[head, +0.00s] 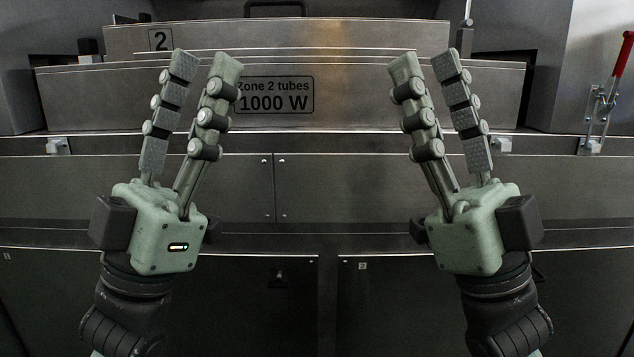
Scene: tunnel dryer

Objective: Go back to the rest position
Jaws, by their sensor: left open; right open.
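My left gripper (205,64) is on the left of the head view, upright with its fingers pointing up. Its two fingers are apart and nothing is between them. My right gripper (425,64) is on the right, also upright, with its fingers apart and empty. Both appear in front of the tunnel dryer's metal front (330,185). The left fingers partly cover the edge of a label reading "Zone 2 tubes 1000 W" (278,95). I cannot tell how far the fingertips are from the metal behind them.
A toggle clamp with a red handle (622,55) stands at the far right. Small metal brackets sit on the ledge at left (58,146) and right (501,145). A dark handle (275,8) is at the top. The space between my two grippers is clear.

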